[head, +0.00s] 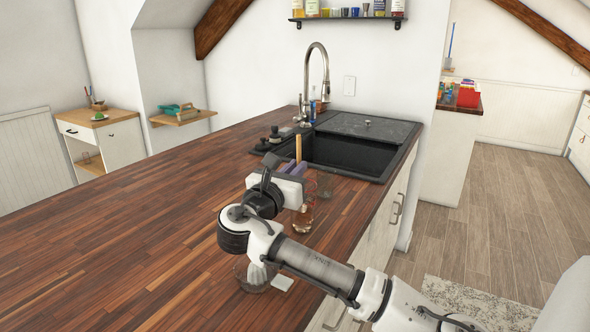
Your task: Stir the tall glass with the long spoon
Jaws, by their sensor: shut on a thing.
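My gripper (295,168) is over the wooden counter, just in front of the sink, and is shut on the long spoon (298,148). The spoon's light wooden handle stands about upright above the fingers; its lower part is hidden by the gripper. A clear glass with brownish contents (303,219) stands on the counter just below my gripper and looks like the tall glass. My gripper and arm cover part of it. I cannot tell whether the spoon's lower end is inside it.
A clear round vessel (252,279) and a small white item (282,284) are partly behind my arm. The black sink (345,155) with a tall faucet (309,80) lies beyond the gripper. Dark small items (274,136) stand at the sink's left. The counter's left (130,215) is clear.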

